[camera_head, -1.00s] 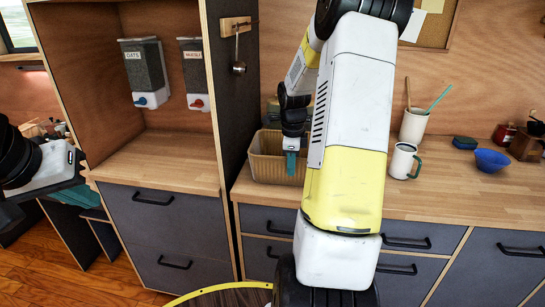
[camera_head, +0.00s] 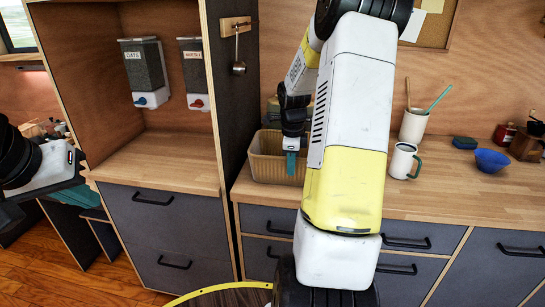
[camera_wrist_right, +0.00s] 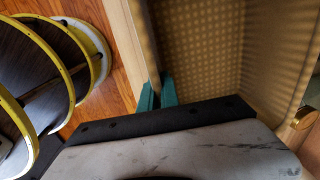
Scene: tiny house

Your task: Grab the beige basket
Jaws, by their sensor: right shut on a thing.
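The beige basket (camera_head: 262,170) stands on the wooden counter, against the dark side panel of the tall cabinet. My right gripper (camera_head: 291,164) points down at the basket's front side, and my right arm hides the basket's right part. In the right wrist view the teal fingers (camera_wrist_right: 158,94) are on either side of the basket's wall (camera_wrist_right: 152,50), shut on it. The woven inside of the basket (camera_wrist_right: 205,50) looks empty where it shows. My left gripper (camera_head: 72,196) is at the left edge, far from the basket, with its teal fingers partly hidden.
A white mug (camera_head: 402,161) and a white utensil holder (camera_head: 413,126) stand right of my right arm. Farther right are a blue bowl (camera_head: 491,160) and a sponge (camera_head: 464,143). The tall cabinet (camera_head: 228,110) borders the basket on the left. The counter's front strip is clear.

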